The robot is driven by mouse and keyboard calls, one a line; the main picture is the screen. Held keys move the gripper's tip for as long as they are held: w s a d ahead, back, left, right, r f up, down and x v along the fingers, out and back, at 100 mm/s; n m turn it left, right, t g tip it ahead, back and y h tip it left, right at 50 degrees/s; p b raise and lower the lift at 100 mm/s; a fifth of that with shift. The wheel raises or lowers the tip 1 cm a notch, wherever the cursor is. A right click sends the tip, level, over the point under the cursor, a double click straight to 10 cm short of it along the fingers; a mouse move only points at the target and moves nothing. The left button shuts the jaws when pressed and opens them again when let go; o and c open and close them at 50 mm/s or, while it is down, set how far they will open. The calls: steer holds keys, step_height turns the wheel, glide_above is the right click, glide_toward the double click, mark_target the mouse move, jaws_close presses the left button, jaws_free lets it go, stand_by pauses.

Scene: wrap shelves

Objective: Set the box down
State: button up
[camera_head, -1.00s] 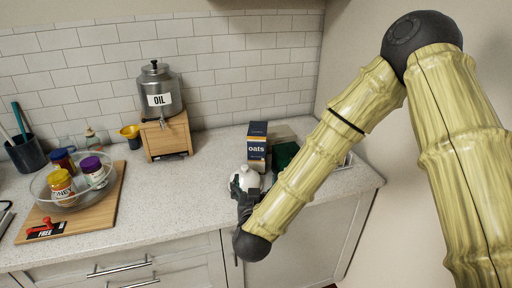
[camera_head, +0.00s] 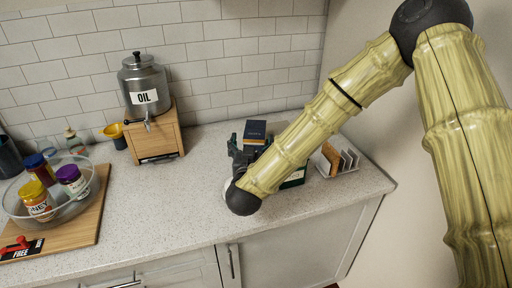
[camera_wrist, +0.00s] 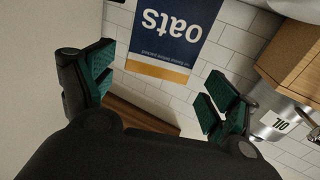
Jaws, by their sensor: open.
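The oats box (camera_head: 255,128), dark blue on top, is at the back of the counter near the wall, largely hidden by my arm and gripper in the head view. Its blue face with "oats" lettering shows upside down in the wrist view (camera_wrist: 170,38). My gripper (camera_head: 240,150) is open, at the left front of the box in the head view. In the wrist view its dark green finger pads (camera_wrist: 158,92) stand wide apart, with the box face between and beyond them. I see no pad touching the box. The box's base is hidden.
The oil dispenser (camera_head: 143,88) on a wooden stand (camera_head: 157,140) is left of the box. A glass bowl of jars (camera_head: 60,208) sits on a wooden board at far left. A white rack (camera_head: 345,160) is at right. The middle counter is clear.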

mark_target(255, 131)
steer(key=shift+w, duration=0.5)
steer(key=shift+w+d+r+p, duration=0.1)
steer(key=shift+w+d+p, duration=0.05)
steer(key=shift+w+p, duration=0.15)
steer(key=shift+w+d+p, duration=0.15)
steer(key=shift+w+p, duration=0.4)
steer(key=shift+w, duration=0.6)
steer(key=shift+w+d+p, duration=0.15)
steer(key=shift+w+p, duration=0.35)
steer(key=shift+w, duration=0.6)
steer(key=shift+f, duration=0.2)
jaws_close()
steer(key=shift+r, duration=0.15)
